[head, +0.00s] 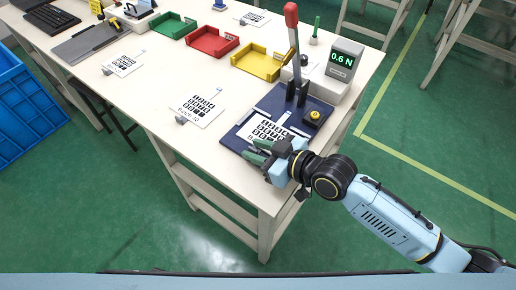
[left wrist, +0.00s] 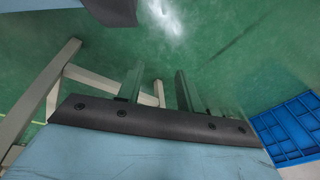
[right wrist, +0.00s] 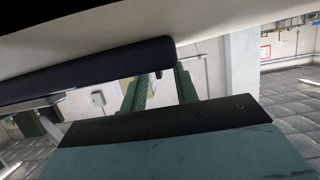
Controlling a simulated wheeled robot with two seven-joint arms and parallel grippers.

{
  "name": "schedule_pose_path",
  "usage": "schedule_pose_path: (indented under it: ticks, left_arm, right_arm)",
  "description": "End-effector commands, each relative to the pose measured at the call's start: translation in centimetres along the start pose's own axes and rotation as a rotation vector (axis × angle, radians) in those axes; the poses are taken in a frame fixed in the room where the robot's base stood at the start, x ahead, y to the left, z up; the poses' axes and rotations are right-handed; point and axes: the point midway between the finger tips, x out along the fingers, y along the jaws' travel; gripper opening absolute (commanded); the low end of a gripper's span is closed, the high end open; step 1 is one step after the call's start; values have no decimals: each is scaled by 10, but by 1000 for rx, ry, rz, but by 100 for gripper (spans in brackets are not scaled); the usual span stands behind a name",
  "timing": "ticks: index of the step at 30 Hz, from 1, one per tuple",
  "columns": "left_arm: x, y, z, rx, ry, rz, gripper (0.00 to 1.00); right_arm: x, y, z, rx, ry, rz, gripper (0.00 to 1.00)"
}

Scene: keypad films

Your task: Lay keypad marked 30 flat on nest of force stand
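The force stand has a dark blue base (head: 237,137), a lever with a red grip (head: 291,14) and a display reading 0.6 N (head: 343,59). A white keypad film (head: 267,131) with black keys lies on the left part of the base and looks flat. Its label is mostly hidden by my right gripper, so I cannot read 30 on it. My right gripper (head: 262,152) is at the base's front edge, by this film. Its green fingers (right wrist: 160,90) stand apart below the dark blue base edge (right wrist: 90,72). My left gripper (left wrist: 155,88) is open and empty above the floor.
Another keypad film (head: 203,107) with a batch label lies left of the stand, and one more (head: 122,65) lies farther left. Green (head: 165,26), red (head: 210,42) and yellow (head: 257,62) trays stand behind. A blue crate (head: 25,105) is on the floor at left.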

Motion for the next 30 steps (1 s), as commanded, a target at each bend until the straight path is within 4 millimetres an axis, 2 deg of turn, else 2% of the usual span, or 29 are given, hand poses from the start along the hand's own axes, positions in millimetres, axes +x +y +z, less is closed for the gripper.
schedule_pose_path:
  ticks: [11,12,14,24,30]
  left_arm:
    - [0,0,1,-1,-7,0,36]
    - [-5,0,-4,-2,0,0,36]
    - [-6,0,-2,-2,2,1,36]
    - [15,4,43,17,-31,9,36]
    - [20,6,61,24,-40,12,36]
  right_arm:
    - [0,0,0,0,0,0,30]
    - [0,0,0,0,0,0,30]
    - [-10,0,0,-1,-3,1,30]
    - [-85,0,0,-2,-5,-1,30]
    - [-117,0,0,-1,-3,0,30]
